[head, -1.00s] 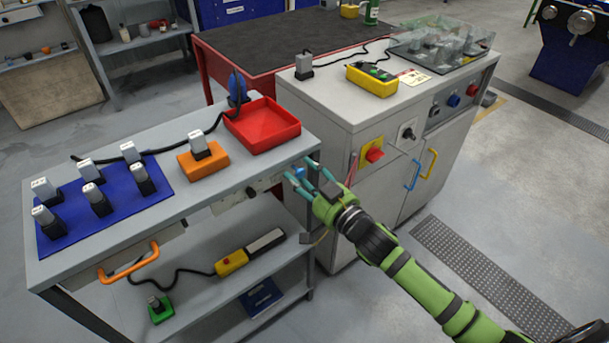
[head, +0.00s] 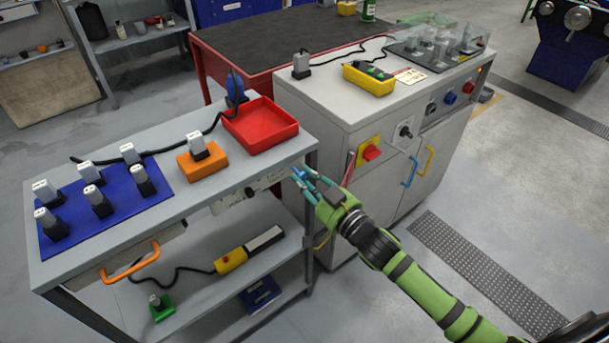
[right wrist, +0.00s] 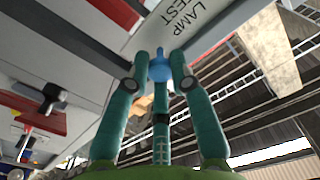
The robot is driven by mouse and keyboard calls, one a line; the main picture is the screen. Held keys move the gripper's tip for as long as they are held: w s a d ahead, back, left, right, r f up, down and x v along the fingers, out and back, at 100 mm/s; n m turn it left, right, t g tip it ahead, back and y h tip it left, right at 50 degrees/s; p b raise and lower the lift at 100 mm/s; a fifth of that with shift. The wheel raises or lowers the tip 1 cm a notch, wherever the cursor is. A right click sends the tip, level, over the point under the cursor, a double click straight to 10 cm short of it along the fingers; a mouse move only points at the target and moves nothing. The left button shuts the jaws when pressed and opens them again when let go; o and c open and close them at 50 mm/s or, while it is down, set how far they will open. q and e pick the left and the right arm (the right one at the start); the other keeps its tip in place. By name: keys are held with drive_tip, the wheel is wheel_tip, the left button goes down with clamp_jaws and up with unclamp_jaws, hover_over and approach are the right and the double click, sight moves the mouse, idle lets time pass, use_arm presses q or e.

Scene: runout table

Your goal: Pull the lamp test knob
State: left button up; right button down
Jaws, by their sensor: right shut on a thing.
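The lamp test knob (right wrist: 160,68) is small, round and blue. It sits below the printed words LAMP TEST on a pale panel (right wrist: 195,25) in the right wrist view. In the head view the knob (head: 299,174) shows at the right end of the bench's front edge. My right gripper (head: 306,177) reaches it from the right. In the right wrist view the teal fingertips (right wrist: 160,62) are shut on the knob, one on each side. Whether the knob is pulled out from the panel cannot be told. My left gripper is not in view.
A grey bench (head: 190,203) carries a red tray (head: 262,143), an orange block (head: 203,161) and a blue mat (head: 75,232). A grey cabinet (head: 340,105) with a red switch (head: 371,152) stands close right of my gripper.

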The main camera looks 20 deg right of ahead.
drive_tip(key=c, duration=1.1)
unclamp_jaws()
drive_tip(key=shift+o, duration=0.2)
drive_tip(key=shift+r, duration=0.1)
drive_tip(key=shift+s, duration=0.1)
drive_tip(key=shift+s+d, duration=0.15)
drive_tip(key=shift+s, duration=0.1)
drive_tip(key=v, duration=1.1)
drive_tip(key=shift+s, duration=0.2)
